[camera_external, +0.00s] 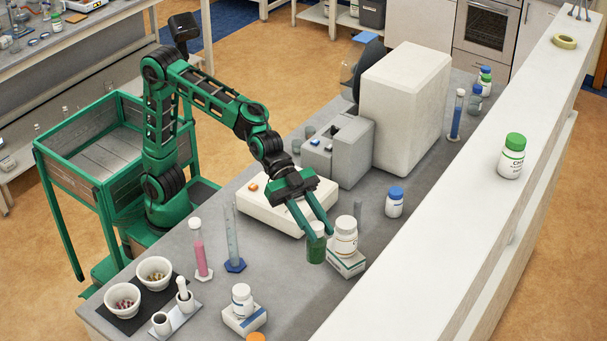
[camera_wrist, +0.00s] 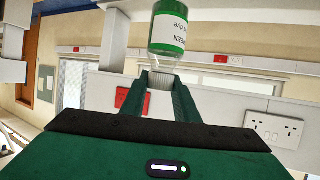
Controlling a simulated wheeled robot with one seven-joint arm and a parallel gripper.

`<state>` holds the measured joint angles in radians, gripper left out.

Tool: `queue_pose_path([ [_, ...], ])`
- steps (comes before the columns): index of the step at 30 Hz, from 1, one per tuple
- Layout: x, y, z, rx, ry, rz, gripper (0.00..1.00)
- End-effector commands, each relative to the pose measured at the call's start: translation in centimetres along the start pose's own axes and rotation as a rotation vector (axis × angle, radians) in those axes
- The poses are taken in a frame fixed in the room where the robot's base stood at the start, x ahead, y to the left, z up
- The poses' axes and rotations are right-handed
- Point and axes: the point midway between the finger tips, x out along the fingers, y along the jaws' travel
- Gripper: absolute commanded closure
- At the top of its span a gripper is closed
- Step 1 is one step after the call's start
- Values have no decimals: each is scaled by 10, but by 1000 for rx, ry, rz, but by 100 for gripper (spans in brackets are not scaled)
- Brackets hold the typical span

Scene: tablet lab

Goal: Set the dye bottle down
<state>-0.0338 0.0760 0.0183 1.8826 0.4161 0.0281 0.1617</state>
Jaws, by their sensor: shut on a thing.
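The dye bottle (camera_external: 317,250) is small, with green contents. In the external view it hangs upright at the tips of my gripper (camera_external: 318,233), just left of a white lidded jar. I cannot tell whether its base touches the bench (camera_external: 285,290).
The white jar (camera_external: 345,235) stands on a small white box (camera_external: 346,263) close to the bottle. A blue-capped bottle (camera_external: 394,203) stands behind. A tall cylinder (camera_external: 232,240) and a boxed jar (camera_external: 242,300) are to the left. Bare bench lies in front.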

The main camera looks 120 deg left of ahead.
Motion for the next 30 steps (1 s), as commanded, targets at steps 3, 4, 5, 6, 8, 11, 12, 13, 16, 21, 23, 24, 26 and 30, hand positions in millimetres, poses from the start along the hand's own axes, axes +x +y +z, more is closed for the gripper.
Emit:
queue_pose_path([
  [3, 10, -1, 24, -4, -3, 0, 100],
  [4, 12, -1, 30, -3, -2, -1, 100],
  [5, 14, -1, 35, -3, -3, -1, 100],
  [6, 18, -1, 44, -3, -2, -1, 100],
  [8, 23, -1, 56, -4, -2, -1, 100],
  [11, 30, -1, 72, -4, -2, -1, 100],
  [12, 32, -1, 76, -4, -1, -2, 100],
  [13, 33, -2, 80, -4, 0, -2, 100],
  [16, 38, -2, 93, -3, -1, -2, 100],
  [21, 50, -2, 120, -3, -2, -3, 100],
  [23, 54, -2, 129, -4, -2, -3, 100],
  [24, 55, -2, 134, -4, -2, -3, 100],
  [26, 58, -2, 138, -3, 0, -3, 100],
  [30, 60, -2, 145, -2, 1, -2, 100],
])
